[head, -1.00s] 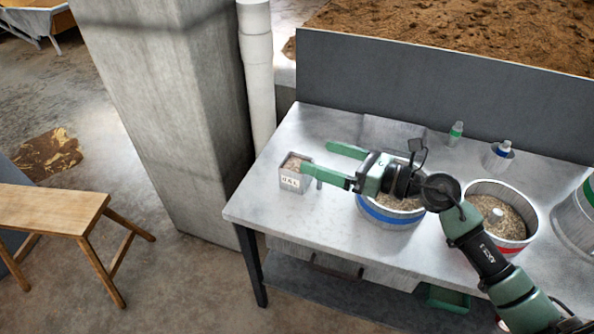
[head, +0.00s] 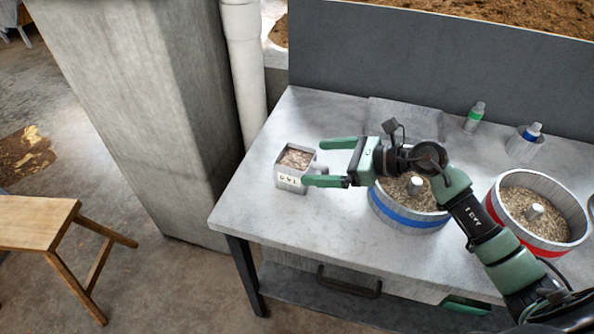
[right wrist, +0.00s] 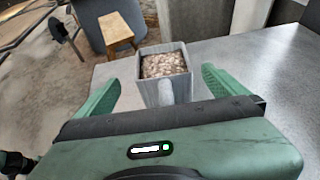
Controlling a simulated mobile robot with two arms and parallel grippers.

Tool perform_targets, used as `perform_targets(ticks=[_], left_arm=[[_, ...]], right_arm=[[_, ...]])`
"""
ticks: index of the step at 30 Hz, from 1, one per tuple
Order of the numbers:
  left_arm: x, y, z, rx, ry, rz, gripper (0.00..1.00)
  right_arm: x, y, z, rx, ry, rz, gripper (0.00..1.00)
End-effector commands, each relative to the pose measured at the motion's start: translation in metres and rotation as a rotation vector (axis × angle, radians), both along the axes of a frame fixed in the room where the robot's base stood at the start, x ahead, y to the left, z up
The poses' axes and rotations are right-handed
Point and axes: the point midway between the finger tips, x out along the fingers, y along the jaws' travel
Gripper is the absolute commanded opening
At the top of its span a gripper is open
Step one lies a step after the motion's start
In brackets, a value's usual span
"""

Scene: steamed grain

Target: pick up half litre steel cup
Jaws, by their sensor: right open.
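The half litre steel cup (head: 291,178) is a small square grey cup with a white label. It stands upright on the left part of the metal table and is filled with brown grain. In the right wrist view the cup (right wrist: 150,88) is ahead of the jaws, with its handle (right wrist: 166,92) pointing toward me. My right gripper (head: 312,162) is open, its green fingers pointing left at the handle side of the cup. In the right wrist view its fingertips (right wrist: 160,78) are spread to either side of the handle. I cannot tell whether they touch the cup. My left gripper is not in view.
A blue-banded pot (head: 410,217) of grain stands below my right wrist on the table (head: 262,215). A red-banded pot (head: 548,243) is to its right. Small bottles (head: 474,117) stand near the back panel (head: 400,65). The table left of the cup is clear.

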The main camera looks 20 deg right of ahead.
Motion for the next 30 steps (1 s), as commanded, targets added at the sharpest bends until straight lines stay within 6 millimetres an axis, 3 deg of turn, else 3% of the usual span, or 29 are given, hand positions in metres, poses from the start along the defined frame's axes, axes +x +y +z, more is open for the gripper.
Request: perform_targets(ticks=[13,23,30], left_arm=[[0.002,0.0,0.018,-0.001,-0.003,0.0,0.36],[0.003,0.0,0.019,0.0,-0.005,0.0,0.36],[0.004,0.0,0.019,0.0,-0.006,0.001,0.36]], right_arm=[[0.04,0.038,-0.02,0.005,0.001,0.001,1.0],[0.045,0.044,-0.025,0.0,0.0,0.001,1.0],[0.045,0.044,-0.025,0.0,0.0,0.001,0.36]])
